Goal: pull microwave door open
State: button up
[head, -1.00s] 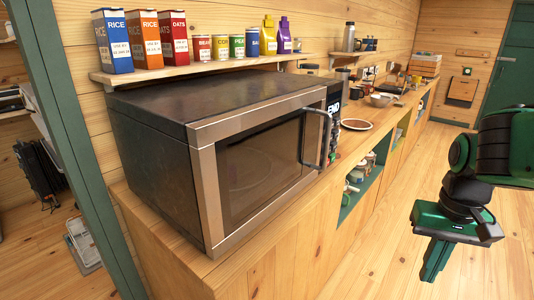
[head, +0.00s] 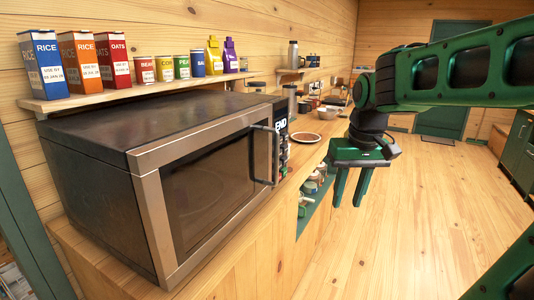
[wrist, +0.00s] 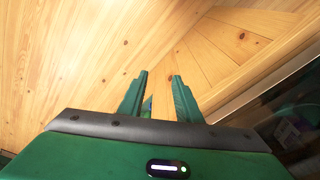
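The microwave (head: 95,188) stands on the wooden counter with its door (head: 205,185) shut. The door has a steel frame and a dark window. A dark vertical handle (head: 264,156) is on the door's right side. My green gripper (head: 347,200) is to the right of the handle, apart from it, over the floor in front of the counter. Its two fingers point down and are spread with nothing between them. In the wrist view my gripper (wrist: 160,85) also shows its two fingers apart. A dark glassy surface with a steel edge (wrist: 285,85) shows at the right there.
A shelf (head: 150,91) with boxes, cans and pouches runs above the microwave. A plate (head: 305,137) lies on the counter (head: 245,262) behind it. Jars (head: 312,182) fill an open cubby below. The floor (head: 420,230) on the right is clear.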

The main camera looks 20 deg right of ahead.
aim_at(278, 141)
jog(key=w+a+r+n+t, duration=0.1)
jog(key=w+a+r+n, duration=0.15)
jog(key=w+r, duration=0.65)
jog(key=w+a+r+n+t, duration=0.2)
jog(key=w+a+r, duration=0.25)
jog(key=w, duration=0.75)
jog(key=shift+y, duration=0.4)
jog(key=x, duration=1)
jog(key=shift+w+d+r, duration=0.1)
jog(key=shift+d, duration=0.05)
grip_shut()
